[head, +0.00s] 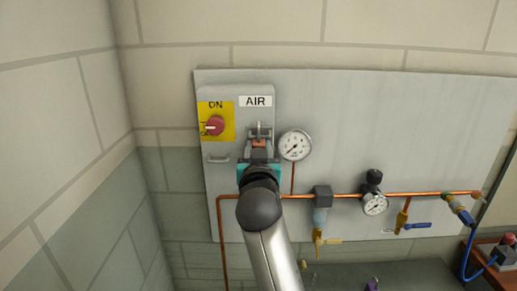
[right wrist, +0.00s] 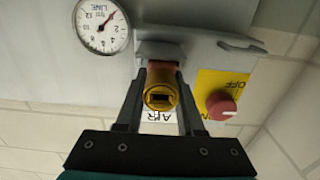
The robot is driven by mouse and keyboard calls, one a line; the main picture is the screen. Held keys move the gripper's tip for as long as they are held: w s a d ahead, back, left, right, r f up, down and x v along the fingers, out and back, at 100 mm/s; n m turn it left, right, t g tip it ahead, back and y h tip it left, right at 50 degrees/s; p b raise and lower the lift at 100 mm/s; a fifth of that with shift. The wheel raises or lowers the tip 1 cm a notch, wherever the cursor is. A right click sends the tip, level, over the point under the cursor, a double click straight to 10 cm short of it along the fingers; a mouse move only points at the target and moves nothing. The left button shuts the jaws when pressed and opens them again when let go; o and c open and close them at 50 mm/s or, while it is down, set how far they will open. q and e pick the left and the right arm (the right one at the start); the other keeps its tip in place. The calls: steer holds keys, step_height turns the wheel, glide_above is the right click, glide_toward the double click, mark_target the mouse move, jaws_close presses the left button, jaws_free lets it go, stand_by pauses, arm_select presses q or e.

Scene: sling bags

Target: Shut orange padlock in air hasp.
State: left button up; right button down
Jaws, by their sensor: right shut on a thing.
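The orange padlock (head: 259,143) is at the air hasp (head: 260,129), below the AIR label (head: 256,101). My right gripper (head: 259,150) reaches up from below and is shut on the padlock. In the right wrist view the padlock (right wrist: 161,91) sits between the two dark fingers, its round keyhole end facing the camera. The grey hasp (right wrist: 160,48) is just beyond it. The fingers hide the padlock's sides. I cannot tell whether the shackle is through the hasp or closed. My left gripper is not in view.
A red knob (head: 215,126) on a yellow ON/OFF plate is left of the hasp. A round gauge (head: 295,145) is close on the right. A copper pipe (head: 340,196) with valves runs below along the grey panel (head: 400,110). A grey surface (head: 400,274) lies at the bottom.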

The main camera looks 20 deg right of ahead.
steer(key=shift+f, duration=0.15)
jaws_free()
stand_by(0.8)
